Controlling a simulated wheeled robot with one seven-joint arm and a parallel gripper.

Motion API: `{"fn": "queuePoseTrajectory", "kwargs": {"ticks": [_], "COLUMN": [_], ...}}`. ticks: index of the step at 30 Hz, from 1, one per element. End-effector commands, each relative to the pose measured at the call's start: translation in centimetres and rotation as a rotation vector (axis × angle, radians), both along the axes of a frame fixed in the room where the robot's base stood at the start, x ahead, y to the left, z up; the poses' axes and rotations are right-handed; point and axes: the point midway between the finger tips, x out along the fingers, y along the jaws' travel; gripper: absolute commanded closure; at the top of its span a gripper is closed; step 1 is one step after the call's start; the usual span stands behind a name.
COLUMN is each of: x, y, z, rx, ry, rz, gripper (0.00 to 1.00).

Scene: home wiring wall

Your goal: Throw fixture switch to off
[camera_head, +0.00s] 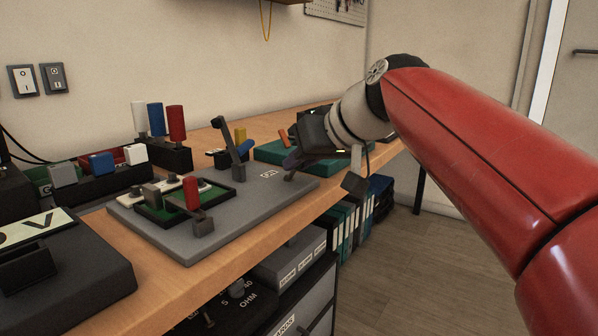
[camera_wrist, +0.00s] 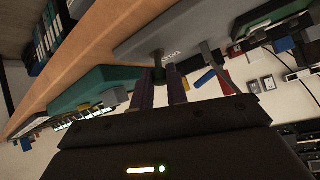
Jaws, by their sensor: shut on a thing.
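The grey fixture plate (camera_head: 180,240) lies on the wooden bench, and its end also shows in the wrist view (camera_wrist: 140,38). The fixture switch (camera_wrist: 157,58) is a small dark post at the end of the plate, beside a white label (camera_head: 268,174) that seems to read ON. My gripper (camera_head: 292,163) is low over that end of the plate. In the wrist view its two fingers (camera_wrist: 162,80) are shut on the switch, one on each side. The fingers hide much of the switch, so I cannot tell its exact position.
A tall dark lever (camera_head: 229,145) stands on the plate left of my gripper. A circuit board (camera_head: 160,212) with a red block (camera_head: 191,192) sits nearer. A green case (camera_head: 270,151) lies behind. Red, blue and white cylinders (camera_head: 156,118) stand at the back left. Floor at right is clear.

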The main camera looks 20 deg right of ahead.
Motion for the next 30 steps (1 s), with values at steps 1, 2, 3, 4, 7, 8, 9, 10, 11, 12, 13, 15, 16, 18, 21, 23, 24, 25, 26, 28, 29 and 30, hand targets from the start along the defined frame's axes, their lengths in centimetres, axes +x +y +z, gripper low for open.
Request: {"fn": "queuePoseTrajectory", "kwargs": {"ticks": [1,2,3,4,7,8,9,10,11,12,13,15,16,18,21,23,24,25,26,28,29,30], "x": [-0.05,-0.06,-0.06,-0.07,-0.06,-0.07,-0.06,-0.06,-0.06,-0.06,-0.06,-0.06,-0.06,-0.06,-0.06,-0.05,-0.05,-0.05,-0.05,-0.07,-0.12,-0.26], "y": [-0.02,-0.03,-0.03,-0.04,-0.04,-0.04,-0.04,-0.04,-0.04,-0.04,-0.04,-0.03,-0.03,-0.03,-0.03,-0.03,-0.03,-0.03,-0.04,-0.05,-0.07,-0.13], "z": [-0.2,-0.18,-0.15,-0.13,-0.08,-0.07,-0.06,-0.05,-0.05,-0.05,-0.05,-0.07,-0.07,-0.07,-0.07,-0.07,-0.07,-0.07,-0.08,-0.04,0.01,0.17], "rx": [0.004,0.006,0.009,0.01,0.012,0.012,0.012,0.012,0.012,0.012,0.012,0.012,0.012,0.012,0.012,0.012,0.012,0.011,0.012,0.011,0.011,0.011], "ry": [-0.005,-0.008,-0.01,-0.012,-0.015,-0.015,-0.015,-0.015,-0.015,-0.015,-0.015,-0.014,-0.014,-0.014,-0.014,-0.014,-0.014,-0.014,-0.014,-0.014,-0.014,-0.015], "rz": [0.001,0.0,0.0,0.0,0.0,0.0,0.0,0.0,0.0,0.0,0.0,0.0,0.0,0.0,0.0,0.0,0.0,0.001,0.0,0.001,0.001,0.001], "gripper": [1.0,1.0,1.0,1.0,1.0,1.0,1.0,1.0,1.0,1.0,1.0,1.0,0.82,0.73,0.63,0.63,0.63,0.63,0.63,0.63,0.63,0.63]}}
